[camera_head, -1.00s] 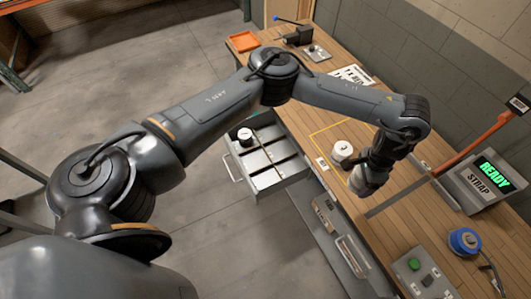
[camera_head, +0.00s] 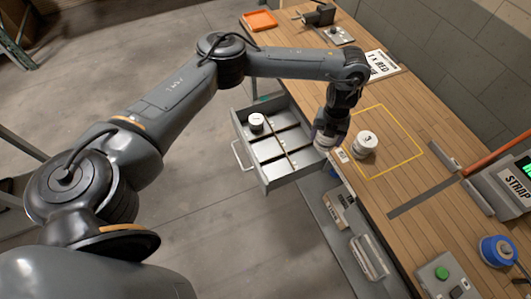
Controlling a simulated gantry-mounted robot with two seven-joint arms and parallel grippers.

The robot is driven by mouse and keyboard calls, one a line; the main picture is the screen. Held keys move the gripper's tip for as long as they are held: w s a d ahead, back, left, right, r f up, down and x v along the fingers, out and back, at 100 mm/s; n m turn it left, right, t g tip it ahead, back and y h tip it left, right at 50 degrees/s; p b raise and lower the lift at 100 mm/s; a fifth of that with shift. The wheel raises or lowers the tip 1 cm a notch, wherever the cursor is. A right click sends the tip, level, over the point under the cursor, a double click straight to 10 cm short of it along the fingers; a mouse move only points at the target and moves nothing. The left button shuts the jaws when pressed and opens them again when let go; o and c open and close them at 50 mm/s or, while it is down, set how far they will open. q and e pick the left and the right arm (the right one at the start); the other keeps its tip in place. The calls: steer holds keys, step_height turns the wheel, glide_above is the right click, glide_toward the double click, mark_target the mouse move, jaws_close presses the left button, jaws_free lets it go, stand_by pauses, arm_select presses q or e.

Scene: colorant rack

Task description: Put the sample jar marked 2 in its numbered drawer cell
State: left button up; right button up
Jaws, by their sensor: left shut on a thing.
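My left gripper (camera_head: 324,138) points down at the drawer side of the bench and is shut on a white jar (camera_head: 322,151), mostly hidden under the gripper. Its number cannot be read. The open drawer (camera_head: 263,181) has dividers that form several cells. A white jar marked 1 (camera_head: 256,122) stands upright in a far-left cell; the other cells in view look empty. The held jar is near the drawer's right edge; its height above it is unclear. A white jar marked 3 (camera_head: 366,145) stands on the bench within a yellow outline. My right gripper is not in view.
The wooden bench (camera_head: 440,210) carries a small label (camera_head: 342,156) by the yellow outline, an orange tray (camera_head: 260,21), a printed sign (camera_head: 379,64), a blue round device (camera_head: 497,250) and a green button box (camera_head: 441,273). A lower shelf (camera_head: 345,232) holds some items.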

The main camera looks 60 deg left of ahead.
arm_select(q)
steer(key=s+a+f+m+b, duration=0.2)
steer(key=a+f+m+b, duration=0.4)
steer(key=f, duration=0.4)
steer(key=b, duration=1.7)
glide_above(267, 149)
steer(key=d, duration=0.1)
steer(key=shift+m, duration=0.4)
steer(key=f, duration=1.6)
steer(key=shift+w+d+f, duration=0.15)
steer(key=shift+d+f, duration=0.05)
steer(key=shift+f, duration=0.15)
steer(key=shift+s+a+f, duration=0.2)
steer(key=shift+a, duration=0.45)
step_height(267, 149, down, 4)
steer(key=b, duration=0.3)
steer(key=shift+b, duration=0.35)
